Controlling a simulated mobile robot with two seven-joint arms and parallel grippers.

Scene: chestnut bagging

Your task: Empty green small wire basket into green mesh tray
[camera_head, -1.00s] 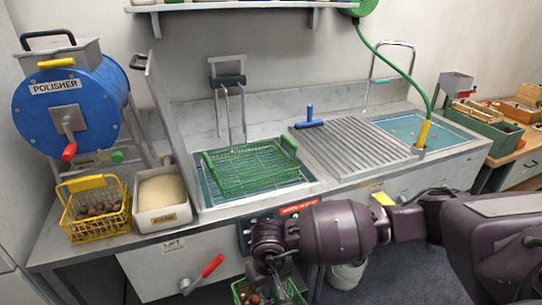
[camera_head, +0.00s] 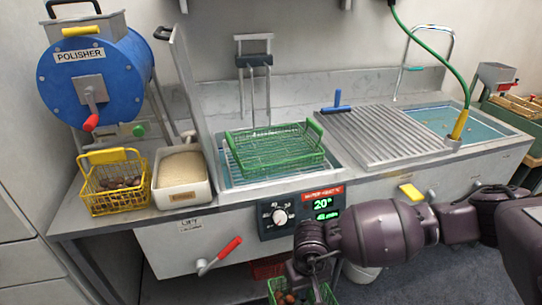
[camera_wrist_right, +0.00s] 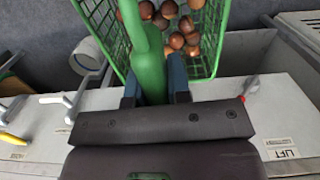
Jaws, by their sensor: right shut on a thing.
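The green small wire basket (camera_head: 276,291) hangs low in front of the counter at the bottom of the head view, partly cut off. In the right wrist view the green basket (camera_wrist_right: 217,52) holds several brown chestnuts (camera_wrist_right: 176,40). My right gripper (camera_wrist_right: 155,88) is shut on the basket's green handle (camera_wrist_right: 148,62). The green mesh tray (camera_head: 274,150) rests over the water basin on the counter, above and behind the basket, and looks empty. My left gripper is not in view.
A yellow wire basket (camera_head: 115,186) of chestnuts and a white bin (camera_head: 183,194) of grainy material stand left of the basin. A red-handled lever (camera_head: 229,249) sticks out from the counter front. A ribbed drainboard (camera_head: 385,140) lies to the right.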

